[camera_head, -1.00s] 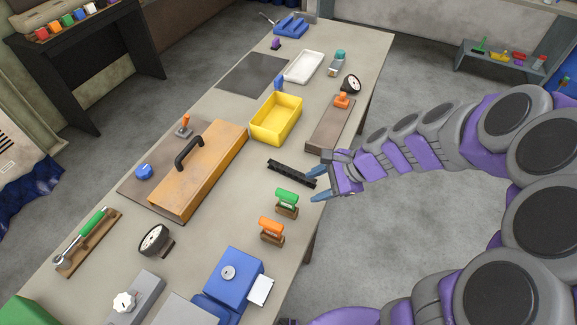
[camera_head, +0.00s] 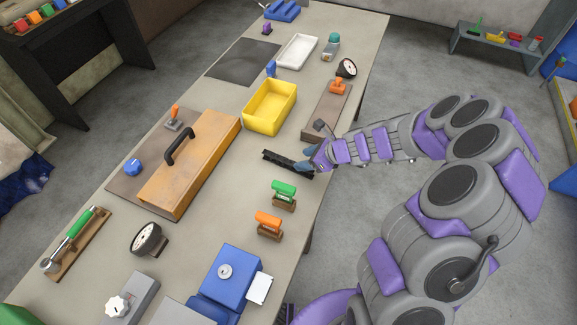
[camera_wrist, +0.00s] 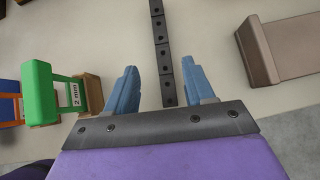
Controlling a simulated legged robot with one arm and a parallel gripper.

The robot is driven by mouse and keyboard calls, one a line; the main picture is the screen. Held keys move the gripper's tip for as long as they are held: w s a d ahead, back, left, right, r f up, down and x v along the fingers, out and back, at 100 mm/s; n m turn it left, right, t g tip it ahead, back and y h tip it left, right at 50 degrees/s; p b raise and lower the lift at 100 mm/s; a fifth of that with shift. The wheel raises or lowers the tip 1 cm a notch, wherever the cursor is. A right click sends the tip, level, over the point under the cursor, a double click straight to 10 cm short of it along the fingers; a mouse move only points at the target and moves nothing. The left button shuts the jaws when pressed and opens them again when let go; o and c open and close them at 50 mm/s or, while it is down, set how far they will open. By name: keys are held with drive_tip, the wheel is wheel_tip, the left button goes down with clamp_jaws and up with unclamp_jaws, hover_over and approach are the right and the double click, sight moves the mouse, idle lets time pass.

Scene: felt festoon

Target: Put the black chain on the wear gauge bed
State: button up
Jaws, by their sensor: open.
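The black chain (camera_head: 280,159) lies straight on the table near its right edge. In the wrist view the chain (camera_wrist: 160,38) runs away from me between my two blue fingers, with a gap on each side. My gripper (camera_head: 307,164) is open at the chain's right end, and its fingers hide part of that end. A long brown bed with an orange handle (camera_head: 326,112) lies behind the chain; I take it for the wear gauge bed, but no label shows. Its brown end (camera_wrist: 290,45) is at the right of the wrist view.
A yellow bin (camera_head: 270,106) stands behind the chain. A green-handled gauge marked 2 mm (camera_head: 284,194) and an orange-handled one (camera_head: 268,225) stand in front. A wooden box lid with a black handle (camera_head: 190,165) is left. Bare table surrounds the chain.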

sight(288, 161)
drive_tip(key=b+x, duration=0.1)
drive_tip(key=x, duration=0.3)
drive_tip(key=shift+a, duration=0.2)
drive_tip(key=b+x, duration=0.1)
drive_tip(key=x, duration=0.1)
drive_tip(key=b+x, duration=0.1)
drive_tip(key=x, duration=0.1)
drive_tip(key=shift+w+d, duration=0.2)
drive_tip(key=shift+w, duration=0.1)
drive_tip(key=shift+w+a+f, duration=0.15)
drive_tip(key=shift+a+f, duration=0.15)
drive_tip(key=shift+a, duration=0.1)
drive_tip(key=shift+c, duration=0.2)
clamp_jaws()
